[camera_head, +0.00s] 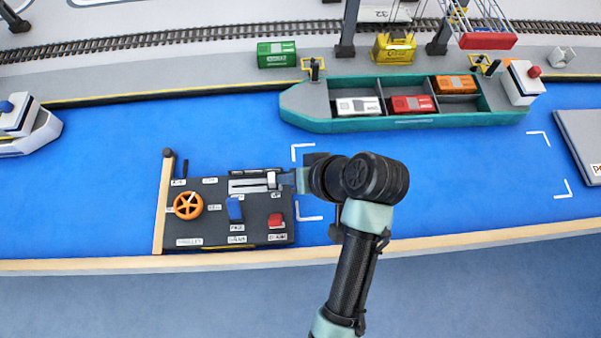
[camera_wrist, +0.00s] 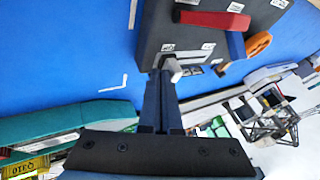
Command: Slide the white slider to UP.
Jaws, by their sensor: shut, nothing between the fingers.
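The white slider (camera_head: 271,179) is a small block in a pale horizontal slot (camera_head: 245,184) at the top of the dark control panel (camera_head: 210,225). It stands near the slot's right end, above the UP label (camera_head: 276,195). In the wrist view the slider (camera_wrist: 174,71) shows at the panel's edge. My gripper (camera_head: 287,179) is shut and empty, reaching in from the right. Its fingertips (camera_wrist: 163,76) are right beside the slider; I cannot tell whether they touch it. My gripper's body hides the area just right of the panel.
A teal ship (camera_head: 310,112) with containers lies behind. Blue water surface is open around the panel.

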